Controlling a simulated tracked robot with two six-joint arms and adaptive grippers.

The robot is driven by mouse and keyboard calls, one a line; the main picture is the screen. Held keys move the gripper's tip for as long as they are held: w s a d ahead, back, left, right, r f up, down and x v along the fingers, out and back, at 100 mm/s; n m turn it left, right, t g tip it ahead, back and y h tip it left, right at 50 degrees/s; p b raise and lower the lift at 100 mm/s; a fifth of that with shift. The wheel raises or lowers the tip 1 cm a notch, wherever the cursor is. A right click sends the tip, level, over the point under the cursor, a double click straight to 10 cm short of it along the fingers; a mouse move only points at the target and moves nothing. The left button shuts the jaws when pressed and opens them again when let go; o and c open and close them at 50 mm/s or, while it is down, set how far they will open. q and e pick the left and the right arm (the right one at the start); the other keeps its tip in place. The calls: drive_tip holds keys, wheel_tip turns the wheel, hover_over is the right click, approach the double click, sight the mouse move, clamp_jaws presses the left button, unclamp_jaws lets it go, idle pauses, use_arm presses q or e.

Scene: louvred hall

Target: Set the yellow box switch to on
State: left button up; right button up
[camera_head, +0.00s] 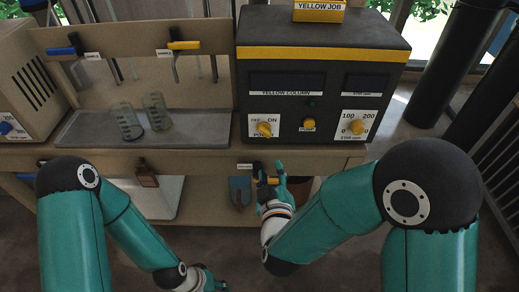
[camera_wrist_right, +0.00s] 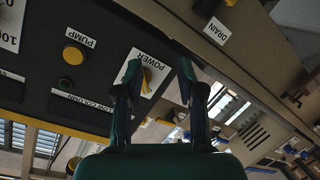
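The yellow box (camera_head: 300,90) is a dark console with a yellow band, labelled YELLOW COLUMN, on the bench. Its power switch (camera_head: 264,129) is a yellow knob on a white OFF/ON plate at the lower left of the front. The knob's exact setting is too small to tell. In the right wrist view the switch (camera_wrist_right: 147,80) is partly behind a finger. My right gripper (camera_head: 274,180) is open and empty, below the switch and in front of the bench edge; its spread fingers show in the wrist view (camera_wrist_right: 160,70). My left gripper (camera_head: 214,286) is low, cut by the frame's bottom.
A yellow pump button (camera_head: 308,124) and a yellow stir knob (camera_head: 357,127) sit right of the switch. A grey tray (camera_head: 85,130) with two glass beakers (camera_head: 127,122) stands to the left. A DRAIN label (camera_wrist_right: 216,31) marks the bench front.

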sight(264, 135)
wheel_tip(264, 135, up, 5)
drive_tip(key=s+a+n+t+b, duration=0.1)
drive_tip(key=a+t, duration=0.1)
drive_tip(key=t, duration=0.1)
drive_tip(key=shift+h, duration=0.4)
drive_tip(key=w+p, duration=0.2)
drive_tip(key=w, duration=0.7)
drive_tip(key=shift+d, duration=0.15)
drive_tip(key=shift+s, duration=0.15)
drive_tip(key=shift+w, duration=0.4)
use_arm(q)
drive_tip(key=shift+f, duration=0.4)
use_arm(e)
clamp_jaws()
